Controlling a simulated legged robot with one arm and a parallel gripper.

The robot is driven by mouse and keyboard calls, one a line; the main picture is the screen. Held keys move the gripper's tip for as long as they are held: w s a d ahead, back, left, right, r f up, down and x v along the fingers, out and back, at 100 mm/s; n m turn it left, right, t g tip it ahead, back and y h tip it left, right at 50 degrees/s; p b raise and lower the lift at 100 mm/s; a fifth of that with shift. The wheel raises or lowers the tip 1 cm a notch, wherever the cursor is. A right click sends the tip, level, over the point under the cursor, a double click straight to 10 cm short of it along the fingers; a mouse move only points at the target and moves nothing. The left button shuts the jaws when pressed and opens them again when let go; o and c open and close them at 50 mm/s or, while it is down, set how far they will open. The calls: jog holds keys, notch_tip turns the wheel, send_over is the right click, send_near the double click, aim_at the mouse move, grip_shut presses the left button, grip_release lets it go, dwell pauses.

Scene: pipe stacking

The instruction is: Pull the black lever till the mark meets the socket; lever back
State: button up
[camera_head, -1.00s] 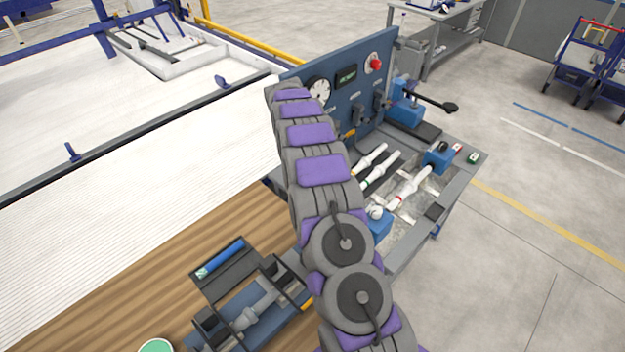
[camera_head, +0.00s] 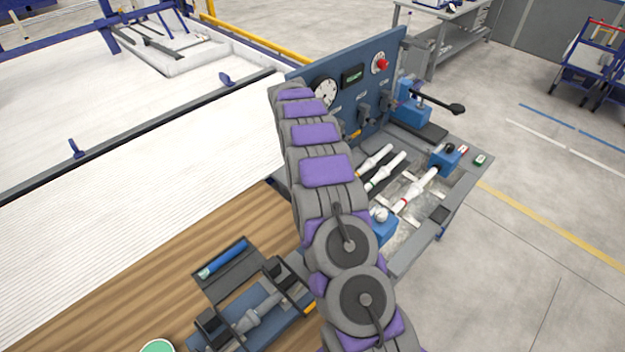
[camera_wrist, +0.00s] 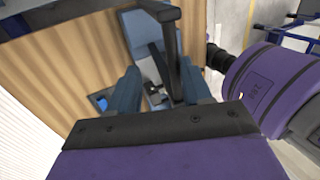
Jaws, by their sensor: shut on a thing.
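In the wrist view my gripper (camera_wrist: 162,78) has its two blue-grey fingers around a dark bar (camera_wrist: 173,70) and is shut on it. The bar has a crosspiece at its far end and stands over a blue base on wood. I cannot tell whether this bar is the black lever the task names. My gripper cannot be made out in the head view. There, a black lever (camera_head: 440,103) with a knob sticks out from a blue block on the bench. A white pipe (camera_head: 418,188) with a red mark lies between blue blocks (camera_head: 444,159); no contact detail shows.
A blue fixture (camera_head: 285,326) with a black frame and grey fitting sits on the wooden surface (camera_head: 140,290). A blue panel (camera_head: 351,100) with a gauge and red button backs the bench. Several white pipes lie there. Open floor is at right.

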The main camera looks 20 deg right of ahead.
jog(key=shift+w+r, duration=0.1)
jog(key=p+v, duration=0.7)
jog(key=v, duration=0.4)
jog(key=shift+r, duration=0.3)
jog(key=shift+w+p, duration=0.2)
jog(key=shift+p, duration=0.1)
